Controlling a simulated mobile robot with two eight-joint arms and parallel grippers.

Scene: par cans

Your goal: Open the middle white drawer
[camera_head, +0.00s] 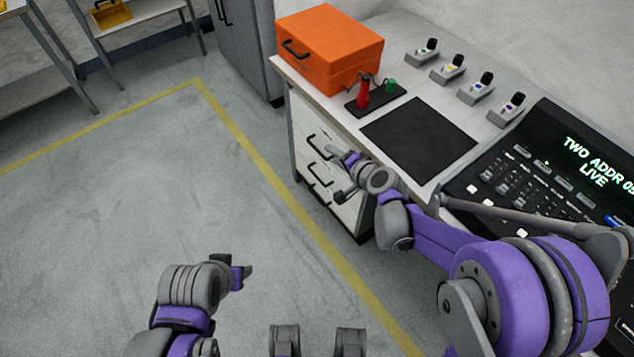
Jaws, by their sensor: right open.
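The white drawer unit (301,128) stands under the left end of the worktop, with dark bar handles on its front. The middle white drawer (309,168) looks closed, and its black handle (319,176) shows just left of my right gripper. My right gripper (336,173) is open and empty, in front of the drawer fronts, with its fingers towards the handles. I cannot tell whether it touches the middle handle. My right arm hides the right part of the drawers. My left gripper (246,273) is low over the floor, away from the drawers; its jaws are unclear.
On the worktop (343,111) are an orange case (335,60), a small tray with a red and a green item (364,91), a black mat (418,139), several small clamps and a lighting console (540,165). The floor left of the drawers is clear.

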